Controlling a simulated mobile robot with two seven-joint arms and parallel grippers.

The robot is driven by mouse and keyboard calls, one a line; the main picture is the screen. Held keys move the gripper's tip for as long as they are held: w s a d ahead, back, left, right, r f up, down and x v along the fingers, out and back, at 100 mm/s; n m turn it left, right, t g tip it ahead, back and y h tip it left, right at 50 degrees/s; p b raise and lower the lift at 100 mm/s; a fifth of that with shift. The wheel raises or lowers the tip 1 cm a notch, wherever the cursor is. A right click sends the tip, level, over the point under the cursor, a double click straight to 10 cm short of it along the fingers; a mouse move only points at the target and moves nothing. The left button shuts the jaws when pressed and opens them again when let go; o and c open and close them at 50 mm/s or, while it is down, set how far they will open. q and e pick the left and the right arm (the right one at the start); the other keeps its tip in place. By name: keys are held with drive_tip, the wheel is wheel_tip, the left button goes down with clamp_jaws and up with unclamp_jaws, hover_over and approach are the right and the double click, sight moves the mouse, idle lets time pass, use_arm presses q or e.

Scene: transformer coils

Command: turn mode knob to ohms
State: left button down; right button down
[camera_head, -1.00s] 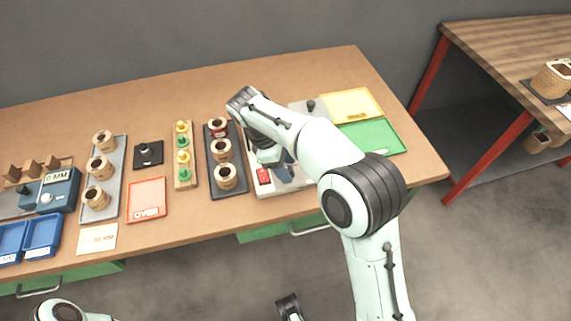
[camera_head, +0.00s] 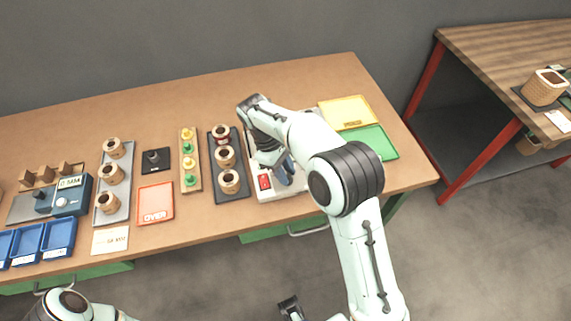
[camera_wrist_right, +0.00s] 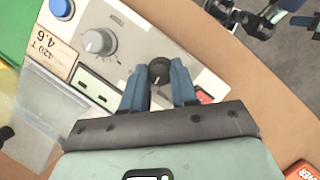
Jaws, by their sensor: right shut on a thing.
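A blue meter (camera_head: 72,195) with a lit display and a pale knob (camera_head: 62,202) stands at the left of the bench; its knob setting is too small to read. My right gripper (camera_wrist_right: 159,84) is over the pale machine (camera_head: 262,192), far to the right of the meter. In the right wrist view its two blue fingers are shut on a small black knob (camera_wrist_right: 159,72) on the machine's panel. In the head view the right arm hides most of this machine. My left arm (camera_head: 75,303) shows at the bottom left; its gripper is out of view.
A larger grey knob (camera_wrist_right: 97,42) and a blue button (camera_wrist_right: 62,9) are on the machine's panel. A red switch (camera_head: 264,182) is beside the held knob. A dark tray (camera_head: 228,197) of coils is just left of the machine. Yellow (camera_head: 349,112) and green (camera_head: 372,143) trays lie right.

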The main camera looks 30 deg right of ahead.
drive_tip(key=m+p, duration=0.1)
drive_tip(key=m+y+p, duration=0.1)
drive_tip(key=m+p, duration=0.1)
drive_tip(key=shift+w+d+r+m, duration=0.1)
drive_tip(key=shift+w+r+m, duration=0.05)
drive_tip(key=shift+r+m, duration=0.15)
use_arm(q)
drive_tip(key=w+r+p, duration=0.2)
drive_tip(key=w+r, duration=0.1)
drive_tip(key=r, duration=0.4)
drive_tip(key=shift+w, duration=0.15)
use_arm(e)
drive_tip(key=shift+d+f+m+y, duration=0.15)
drive_tip(key=shift+m+y, duration=0.75)
drive_tip(key=shift+m, duration=1)
use_arm(q)
drive_tip(key=shift+r+t+p, duration=0.15)
drive_tip(key=shift+t+p, duration=0.15)
use_arm(e)
drive_tip(key=c, duration=0.9)
unclamp_jaws()
drive_tip(key=shift+f, duration=0.1)
